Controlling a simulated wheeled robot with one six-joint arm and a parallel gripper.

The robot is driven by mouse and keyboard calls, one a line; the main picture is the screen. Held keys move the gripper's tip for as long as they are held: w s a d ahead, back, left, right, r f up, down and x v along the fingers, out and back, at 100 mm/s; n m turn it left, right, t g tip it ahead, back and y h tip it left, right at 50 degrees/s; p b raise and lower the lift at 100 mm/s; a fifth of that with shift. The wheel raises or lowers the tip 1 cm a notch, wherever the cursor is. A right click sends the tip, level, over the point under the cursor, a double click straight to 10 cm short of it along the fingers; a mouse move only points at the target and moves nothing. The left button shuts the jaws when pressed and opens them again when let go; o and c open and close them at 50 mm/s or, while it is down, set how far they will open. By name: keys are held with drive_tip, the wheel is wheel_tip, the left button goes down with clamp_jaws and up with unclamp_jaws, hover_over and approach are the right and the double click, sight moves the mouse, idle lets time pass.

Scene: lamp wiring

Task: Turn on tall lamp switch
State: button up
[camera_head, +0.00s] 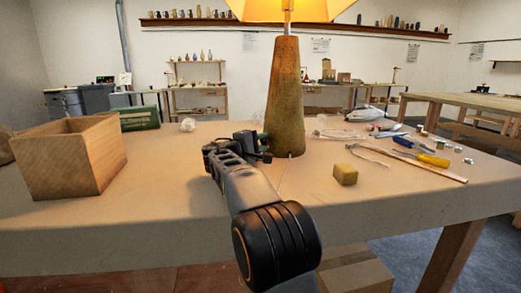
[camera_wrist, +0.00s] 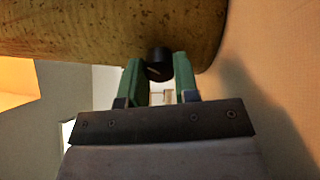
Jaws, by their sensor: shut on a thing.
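The tall lamp has a tapered brown speckled base (camera_head: 286,95) standing on the table, with a glowing yellow-orange shade (camera_head: 290,9) above it. The base also fills the upper part of the wrist view (camera_wrist: 110,28). A small black round switch knob (camera_wrist: 158,64) sticks out from the lower side of the base. My gripper (camera_wrist: 158,78) has its green fingertips on either side of the knob and is shut on it. In the head view my gripper (camera_head: 262,146) is at the left side of the base, low down, and its own body hides the knob.
An open wooden box (camera_head: 70,160) stands at the left, with a green case (camera_head: 139,118) behind it. Pliers, a screwdriver (camera_head: 433,160) and small parts lie at the right.

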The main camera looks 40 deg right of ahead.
drive_tip(key=shift+r+m+b, duration=0.15)
drive_tip(key=shift+m+b, duration=0.2)
drive_tip(key=shift+m, duration=0.05)
idle(0.4)
drive_tip(key=o, duration=0.9)
drive_tip(key=shift+w, duration=0.1)
drive_tip(key=p+v, duration=0.2)
drive_tip(key=v, duration=1.1)
drive_tip(key=shift+a+p, duration=0.35)
drive_tip(key=shift+a, duration=0.05)
